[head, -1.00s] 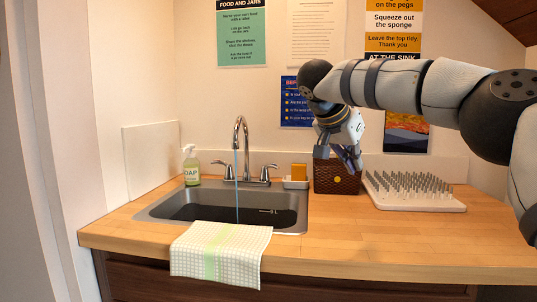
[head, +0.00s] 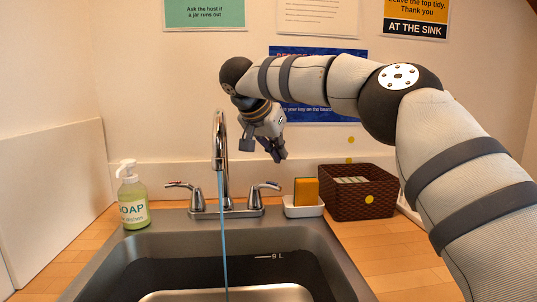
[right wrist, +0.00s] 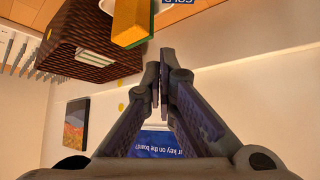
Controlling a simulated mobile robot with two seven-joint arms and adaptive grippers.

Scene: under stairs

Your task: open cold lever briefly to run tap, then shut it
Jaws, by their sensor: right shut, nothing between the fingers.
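The chrome tap (head: 220,150) stands behind the sink, and a thin blue stream of water (head: 223,240) runs from its spout. The left lever (head: 182,187) and the right lever (head: 266,187) both point outward. No hot or cold mark is legible in the head view; a blue label (right wrist: 180,2), cut off at the top of the right wrist view, seems to read COLD upside down. My right gripper (head: 279,157) is shut and empty, above the right lever and apart from it; its fingers also show in the right wrist view (right wrist: 157,80). My left gripper is out of view.
An orange sponge (head: 306,190) stands in a white holder (head: 303,211) right of the tap. A brown wicker basket (head: 350,206) is beyond it. A soap bottle (head: 133,200) stands at left. The grey sink (head: 320,255) holds water with a basin shape.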

